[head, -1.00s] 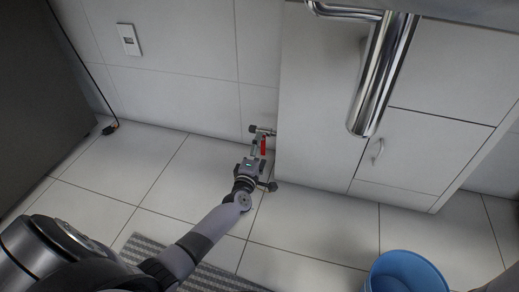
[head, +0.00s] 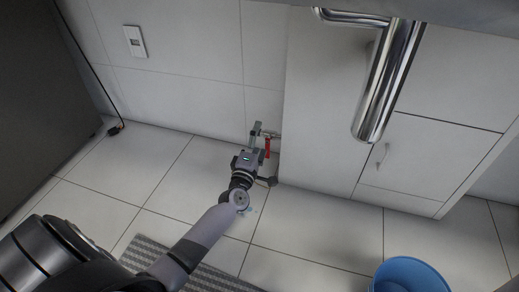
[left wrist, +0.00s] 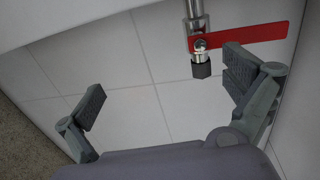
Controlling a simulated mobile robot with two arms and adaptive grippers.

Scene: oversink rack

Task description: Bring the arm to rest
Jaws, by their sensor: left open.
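My left gripper (head: 265,155) is low by the wall, left of the white cabinet, at the end of my outstretched left arm. Its jaws are spread and empty in the left wrist view (left wrist: 165,85). A valve with a red lever (head: 267,147) is on the wall by the cabinet's left side. In the left wrist view the red lever (left wrist: 262,32) points right from a metal spout. The right finger is just below the lever and overlaps its edge in the picture; I cannot tell whether they touch. My right gripper is out of view.
The white cabinet (head: 330,110) stands close to the right of my gripper. A chrome faucet (head: 385,85) is above. A blue bucket (head: 408,272) is at the bottom right, a striped mat (head: 150,248) at the bottom. Tiled floor (head: 310,225) between them is clear.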

